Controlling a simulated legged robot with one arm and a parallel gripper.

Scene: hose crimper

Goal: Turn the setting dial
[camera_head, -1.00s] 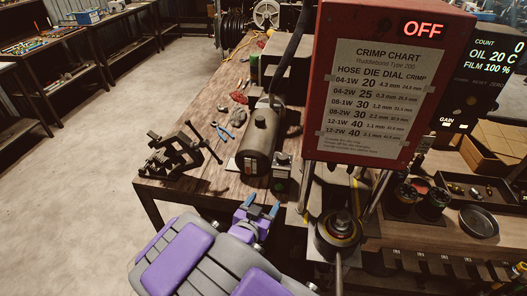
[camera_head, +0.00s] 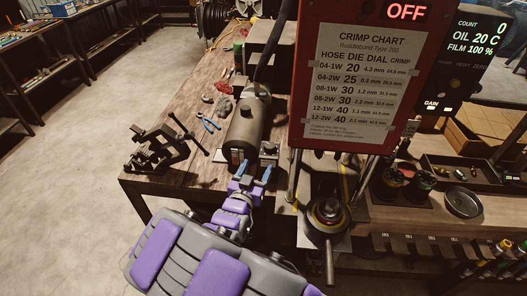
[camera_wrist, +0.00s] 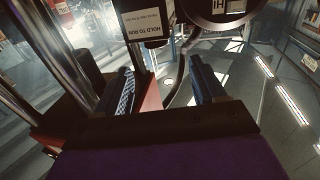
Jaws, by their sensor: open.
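My gripper (camera_head: 252,174) is open and empty at the front edge of the wooden bench, just in front of the small control box (camera_head: 268,151). In the wrist view, its two blue fingers (camera_wrist: 161,77) stand apart with nothing between them. A box labelled HOLD TO RUN (camera_wrist: 146,20) hangs above the fingertips. A dark round part marked HI (camera_wrist: 216,12) is cut off by the top edge, right of that box; I cannot tell whether it is the setting dial. A round fitting with a lever (camera_head: 328,210) stands right of my gripper.
The red crimper housing (camera_head: 299,90) carries a crimp chart (camera_head: 350,80) and an OFF display (camera_head: 406,11). A dark cylinder (camera_head: 246,122) lies behind my gripper. A black vise-like tool (camera_head: 160,148) sits left. Open floor (camera_head: 65,170) is at left.

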